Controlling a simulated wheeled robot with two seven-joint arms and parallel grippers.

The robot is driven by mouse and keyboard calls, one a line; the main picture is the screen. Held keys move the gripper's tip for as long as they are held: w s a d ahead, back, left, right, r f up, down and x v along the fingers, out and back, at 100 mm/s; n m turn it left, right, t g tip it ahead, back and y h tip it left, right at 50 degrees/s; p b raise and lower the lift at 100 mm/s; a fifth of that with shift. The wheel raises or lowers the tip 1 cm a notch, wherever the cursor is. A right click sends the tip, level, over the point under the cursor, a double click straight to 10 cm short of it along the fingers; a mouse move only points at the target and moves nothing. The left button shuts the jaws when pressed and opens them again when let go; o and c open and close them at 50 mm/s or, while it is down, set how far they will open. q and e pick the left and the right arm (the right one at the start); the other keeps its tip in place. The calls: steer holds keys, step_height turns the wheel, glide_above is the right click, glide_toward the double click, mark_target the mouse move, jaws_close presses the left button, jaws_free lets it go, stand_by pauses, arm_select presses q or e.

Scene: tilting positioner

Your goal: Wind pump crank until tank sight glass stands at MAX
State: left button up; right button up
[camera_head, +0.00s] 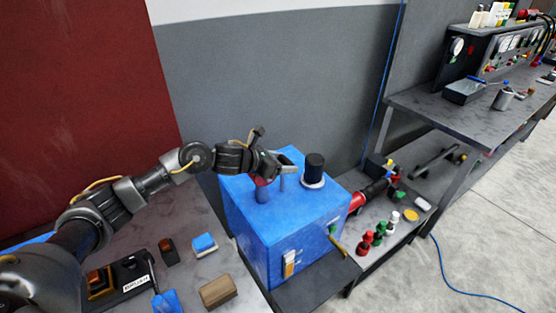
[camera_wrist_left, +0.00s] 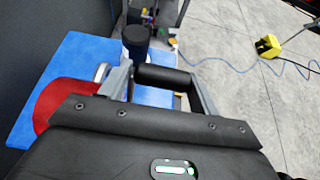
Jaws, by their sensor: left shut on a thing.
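The blue tank box (camera_head: 285,228) stands on the bench in the head view, and its blue top also shows in the left wrist view (camera_wrist_left: 75,65). My left gripper (camera_head: 284,172) is over its top, shut on the black crank grip (camera_wrist_left: 165,77), which lies between the fingers (camera_wrist_left: 162,85) in the wrist view. A red crank part (camera_head: 262,182) sits below the gripper; a red disc (camera_wrist_left: 58,103) shows in the wrist view. The sight glass (camera_head: 289,264) is on the tank's front, with an amber part; its exact level and marks are too small to read. My right gripper is out of view.
A black cap (camera_head: 314,167) rises from the tank top beside the gripper. A red and black fitting (camera_head: 367,196) sticks out at the tank's right. Red, green and white knobs (camera_head: 378,232) stand beyond. A wooden block (camera_head: 218,291) and blue block (camera_head: 204,245) lie left.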

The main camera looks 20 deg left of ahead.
arm_select(q)
steer(key=shift+w+d+f+g+y, duration=0.2)
steer(key=shift+d+f+g+y, duration=0.25)
steer(key=shift+g, duration=0.35)
steer(key=shift+d, duration=0.1)
steer(key=o, duration=1.3)
steer(key=shift+r, duration=0.15)
steer(key=shift+s+a+r, duration=0.1)
steer(key=shift+a+r, duration=0.05)
steer(key=shift+a, duration=0.1)
steer(key=shift+b+v, duration=1.5)
steer(key=shift+v, duration=3.6)
steer(key=shift+s+d, duration=0.1)
steer(key=shift+d, duration=0.05)
